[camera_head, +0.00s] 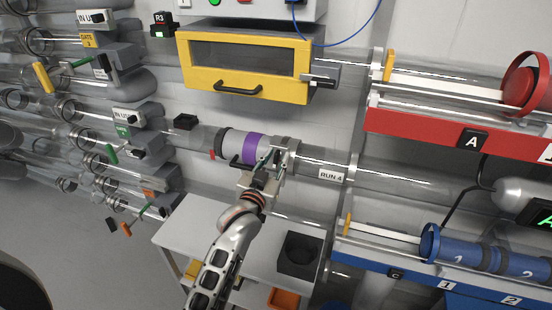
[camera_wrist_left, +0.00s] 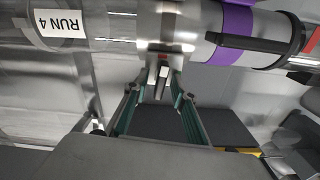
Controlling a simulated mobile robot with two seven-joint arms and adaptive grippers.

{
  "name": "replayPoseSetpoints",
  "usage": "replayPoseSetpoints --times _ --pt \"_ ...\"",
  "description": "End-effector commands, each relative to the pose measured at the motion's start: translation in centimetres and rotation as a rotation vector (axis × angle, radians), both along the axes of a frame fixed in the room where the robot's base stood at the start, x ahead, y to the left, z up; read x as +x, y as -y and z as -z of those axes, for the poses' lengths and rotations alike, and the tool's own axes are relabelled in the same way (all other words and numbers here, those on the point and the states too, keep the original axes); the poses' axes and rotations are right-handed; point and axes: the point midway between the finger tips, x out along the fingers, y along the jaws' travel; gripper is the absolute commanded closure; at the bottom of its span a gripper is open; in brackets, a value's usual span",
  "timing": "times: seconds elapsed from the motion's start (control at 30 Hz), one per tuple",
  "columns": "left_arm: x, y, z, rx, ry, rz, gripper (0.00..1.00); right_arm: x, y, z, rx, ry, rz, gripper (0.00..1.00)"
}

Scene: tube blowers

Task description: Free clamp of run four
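The run four tube carries a RUN 4 label (camera_head: 331,175); the label also shows in the wrist view (camera_wrist_left: 60,24). A metal clamp collar (camera_wrist_left: 170,27) sits around the tube, beside a grey cylinder (camera_head: 236,143) with a purple band (camera_head: 254,149). A small metal lever (camera_wrist_left: 162,80) hangs down from the clamp. My left gripper (camera_wrist_left: 160,88) is just below the clamp, its fingers apart on either side of the lever; I see no clear contact. In the head view the left gripper (camera_head: 272,165) partly hides the clamp. My right gripper is not in view.
A yellow-framed box (camera_head: 245,92) is above run four. A red rack (camera_head: 440,130) and a blue rack (camera_head: 390,265) are to the right. A white table (camera_head: 205,232) with a black block (camera_head: 299,253) stands below. Labelled tubes and valves line the left wall.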

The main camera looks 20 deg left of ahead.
Motion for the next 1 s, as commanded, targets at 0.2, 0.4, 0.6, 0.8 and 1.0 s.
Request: replayPoseSetpoints --times 0.2,0.4,0.6,0.8,1.0 --pt "0.1 0.0 0.0 0.0 0.0 0.0 0.74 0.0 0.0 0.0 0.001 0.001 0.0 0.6" --pt "0.1 0.0 0.0 0.0 0.0 0.0 1.0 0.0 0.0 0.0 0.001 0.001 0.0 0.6" --pt "0.1 0.0 -0.1 -0.01 -0.001 0.0 1.0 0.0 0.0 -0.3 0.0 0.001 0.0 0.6" --pt "0.1 -0.1 -0.3 -0.1 -0.005 0.0 1.0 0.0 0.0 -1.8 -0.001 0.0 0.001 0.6" --pt "0.1 -0.1 0.0 -0.142 -0.005 0.0 1.0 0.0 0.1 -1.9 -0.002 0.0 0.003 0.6"
